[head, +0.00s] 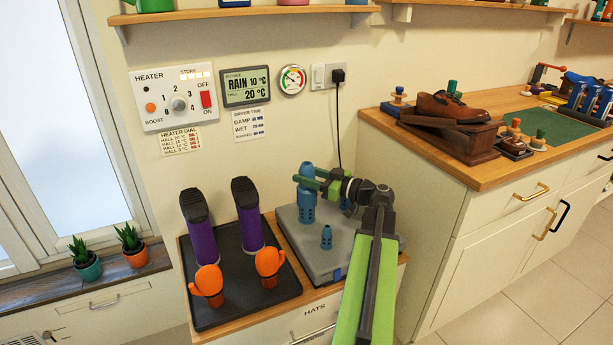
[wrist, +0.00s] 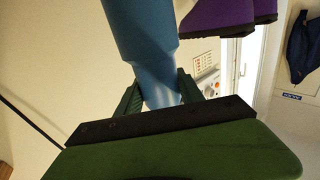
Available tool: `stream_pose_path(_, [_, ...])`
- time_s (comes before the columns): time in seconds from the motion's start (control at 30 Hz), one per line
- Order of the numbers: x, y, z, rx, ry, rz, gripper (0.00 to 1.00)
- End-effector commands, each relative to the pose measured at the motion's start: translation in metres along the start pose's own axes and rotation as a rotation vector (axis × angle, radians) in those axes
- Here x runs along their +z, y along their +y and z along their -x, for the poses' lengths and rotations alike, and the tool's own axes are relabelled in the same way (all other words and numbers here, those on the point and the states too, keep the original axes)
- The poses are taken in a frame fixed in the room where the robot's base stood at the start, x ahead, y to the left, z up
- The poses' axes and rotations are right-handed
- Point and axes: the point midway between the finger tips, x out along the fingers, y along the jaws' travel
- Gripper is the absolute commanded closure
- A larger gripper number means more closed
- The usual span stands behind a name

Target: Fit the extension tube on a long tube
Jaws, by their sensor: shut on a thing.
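My gripper (head: 309,179) is shut on a blue tube (head: 306,208) over the grey dryer base (head: 299,254). The tube looks upright, with a narrow top above my green fingers and a wider, holed body below. The wrist view shows the blue tube (wrist: 142,38), with its narrower neck between the fingers (wrist: 161,92). I cannot tell whether the blue is one piece or an extension seated on a long tube, nor whether its bottom touches the base. A short blue tube (head: 326,238) stands in front on the base. Another blue part (head: 345,206) is mostly hidden behind my arm.
A wall cord (head: 339,130) hangs behind my gripper. A wooden counter (head: 480,183) stands to the right.

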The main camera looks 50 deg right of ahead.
Motion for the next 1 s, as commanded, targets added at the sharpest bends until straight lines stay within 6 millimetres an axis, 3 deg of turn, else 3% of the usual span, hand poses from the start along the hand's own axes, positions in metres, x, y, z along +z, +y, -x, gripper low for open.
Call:
stream_pose_path(0.2, [0.007, 0.0, 0.0, 0.0, 0.0, 0.0, 0.96])
stream_pose_path(0.23, [0.006, 0.0, 0.0, 0.0, 0.0, 0.0, 0.54])
stream_pose_path(0.4, [0.005, 0.0, 0.0, 0.0, 0.0, 0.0, 0.32])
stream_pose_path(0.77, [0.005, 0.0, 0.004, 0.001, 0.0, 0.0, 0.3])
stream_pose_path(0.87, [0.005, 0.0, 0.017, 0.002, 0.0, 0.0, 0.3])
stream_pose_path(1.0, [0.005, 0.0, 0.053, 0.005, 0.0, 0.0, 0.3])
